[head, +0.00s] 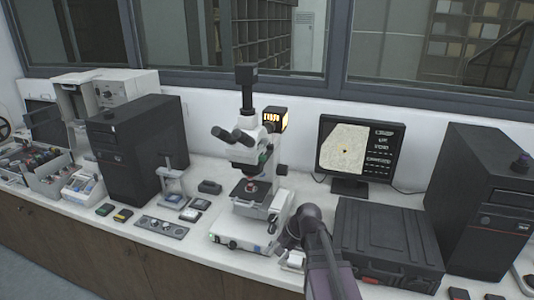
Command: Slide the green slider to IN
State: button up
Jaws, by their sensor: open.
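A small green part (264,156), which looks like the green slider, sits on the microscope (245,148) just below its head. It is too small to read any marking or tell its position. The white microscope stands on the bench, with black eyepieces, a dark stage and a lit lamp housing at its back. My gripper (284,246) is low at the right of the microscope base, apart from the green part and well below it. Its fingers are small and dark, partly hidden by my wrist; it is open, and I see nothing held.
A monitor (360,150) and a black case (388,243) stand right of the microscope. A dark box (138,150) and small items stand left. A flat control panel (162,227) lies near the front edge. My arm covers some bench front.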

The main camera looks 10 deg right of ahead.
jog(key=w+d+r+m+t+y+p, duration=0.3)
jog(key=w+d+r+m+y+p, duration=0.15)
jog(key=w+r+m, duration=0.5)
jog(key=m+t+y+p, duration=0.3)
jog(key=m+t+y, duration=0.2)
jog(key=m, duration=0.2)
send_near(263, 158)
jog(key=w+d+v, duration=0.1)
jog(key=v, duration=0.4)
jog(key=shift+a+f, duration=0.2)
jog(key=shift+f, duration=0.1)
jog(key=shift+a, duration=0.1)
jog(key=x, duration=1.3)
jog(key=shift+a, duration=0.35)
jog(key=shift+r, duration=0.1)
jog(key=shift+c, duration=0.2)
jog(key=shift+w+d, duration=0.1)
jog(key=shift+w, duration=0.05)
grip_shut()
